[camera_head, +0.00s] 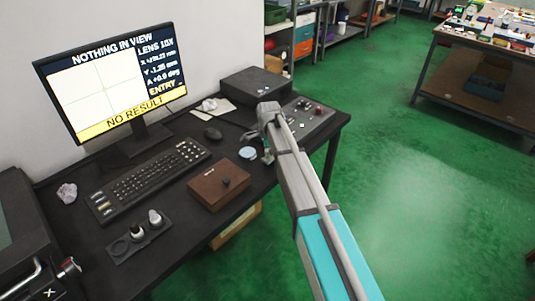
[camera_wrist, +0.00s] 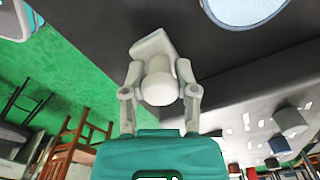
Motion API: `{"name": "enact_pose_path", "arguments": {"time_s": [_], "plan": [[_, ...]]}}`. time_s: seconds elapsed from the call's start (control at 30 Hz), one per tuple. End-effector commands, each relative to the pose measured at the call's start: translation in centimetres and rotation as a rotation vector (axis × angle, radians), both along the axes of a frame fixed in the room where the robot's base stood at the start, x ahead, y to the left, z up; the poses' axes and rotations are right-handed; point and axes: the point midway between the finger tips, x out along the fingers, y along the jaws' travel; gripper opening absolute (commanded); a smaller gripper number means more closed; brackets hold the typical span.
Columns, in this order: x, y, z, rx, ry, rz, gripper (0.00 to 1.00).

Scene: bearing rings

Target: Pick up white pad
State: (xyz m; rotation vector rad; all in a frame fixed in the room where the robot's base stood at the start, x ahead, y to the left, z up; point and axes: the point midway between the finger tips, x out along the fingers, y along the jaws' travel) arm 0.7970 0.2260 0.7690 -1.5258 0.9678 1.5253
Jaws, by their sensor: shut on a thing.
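In the wrist view the white pad (camera_wrist: 160,86) is a pale piece with a rounded, knob-like near part and a flatter grey-white part behind it. It sits between the two fingers of my gripper (camera_wrist: 160,76), which is shut on it. The dark table top lies beyond it; I cannot tell whether the pad touches it. In the head view my gripper (camera_head: 268,155) is low at the table's right front edge, and the pad is mostly hidden or too small to make out there.
A pale round disc (camera_head: 248,153) lies just left of my gripper. A panel with small buttons (camera_head: 305,117) is behind.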

Motion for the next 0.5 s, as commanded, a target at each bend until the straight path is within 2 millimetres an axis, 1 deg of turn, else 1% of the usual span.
{"name": "enact_pose_path", "arguments": {"time_s": [0.03,0.23,0.5], "plan": [[0.0,0.0,0.7,0.000,0.000,0.000,0.00],[0.0,0.0,2.5,0.000,0.001,0.000,0.00],[-2.7,-0.8,5.7,0.000,0.001,0.000,0.00]]}}
